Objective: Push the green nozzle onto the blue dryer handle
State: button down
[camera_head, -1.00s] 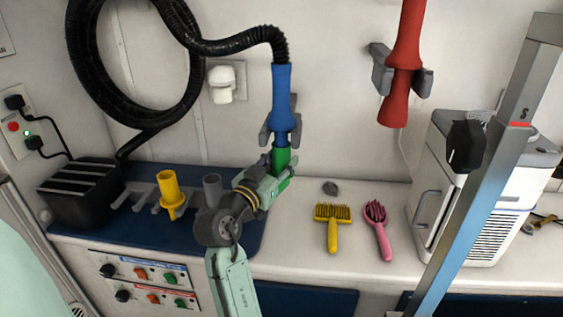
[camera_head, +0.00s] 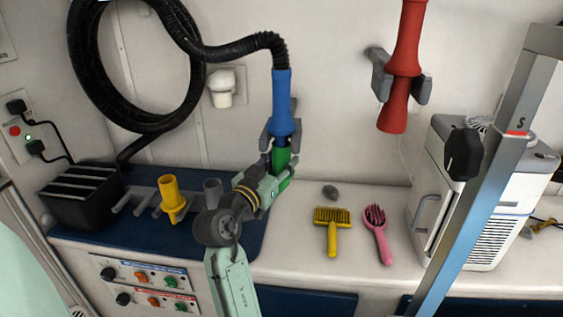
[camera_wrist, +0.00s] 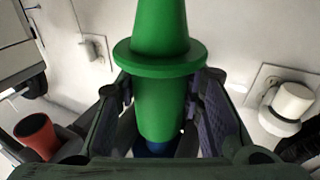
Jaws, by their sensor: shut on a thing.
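The blue dryer handle (camera_head: 284,103) hangs upright on the wall in a grey holder (camera_head: 266,138), its top joined to a black ribbed hose. The green nozzle (camera_head: 281,158) is upright directly under the handle's lower end. My gripper (camera_head: 271,183) is shut on the nozzle from the lower left. In the wrist view the nozzle (camera_wrist: 158,100) stands between my two fingers, with its wide collar beyond them. A bit of the blue handle (camera_wrist: 154,148) shows at the nozzle's end. The two look lined up and meeting; how deeply they are joined is hidden.
A red handle (camera_head: 403,55) hangs in another holder to the right. A yellow brush (camera_head: 332,228) and a pink brush (camera_head: 377,232) lie on the counter.

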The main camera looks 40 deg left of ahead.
jog(key=c, duration=1)
grip_release()
jog(key=shift+s, duration=0.1)
jog(key=s+d, duration=0.1)
jog(key=s, duration=1)
jog(key=shift+s+d+f, duration=0.35)
jog(key=shift+d, duration=0.05)
